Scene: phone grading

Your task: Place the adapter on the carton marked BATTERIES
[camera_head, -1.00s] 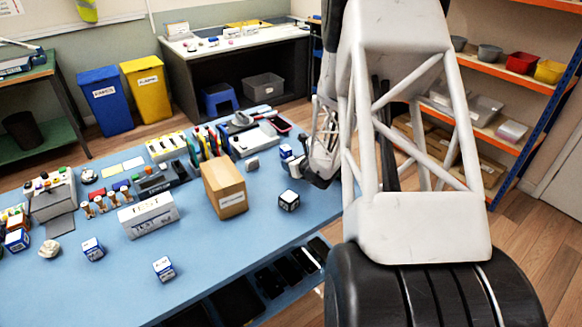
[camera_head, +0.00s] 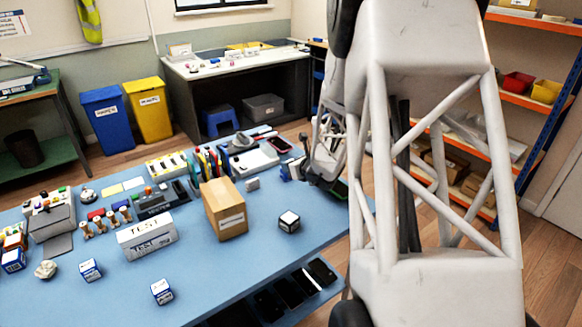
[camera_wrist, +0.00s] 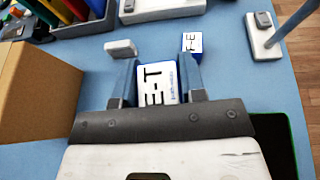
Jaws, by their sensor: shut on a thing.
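My gripper (camera_wrist: 160,85) is shut on a white-and-blue box (camera_wrist: 156,85) with black letters, low over the blue table. In the head view it is partly hidden behind my arm. A small pale block (camera_wrist: 122,48), perhaps the adapter, lies just beyond the left finger, and it also shows in the head view (camera_head: 252,184) behind the brown carton. The brown carton (camera_head: 225,208) stands upright mid-table with a white label too small to read; it also shows left of my gripper in the wrist view (camera_wrist: 40,90). I cannot read BATTERIES on any carton.
A smaller white-and-blue box (camera_wrist: 192,44) lies just beyond the right finger. A dark flat device with a green edge (camera_wrist: 275,140) lies at right. A black-edged white cube (camera_head: 289,221) and a white TEST carton (camera_head: 147,236) stand on the table (camera_head: 215,268). The front middle is mostly clear.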

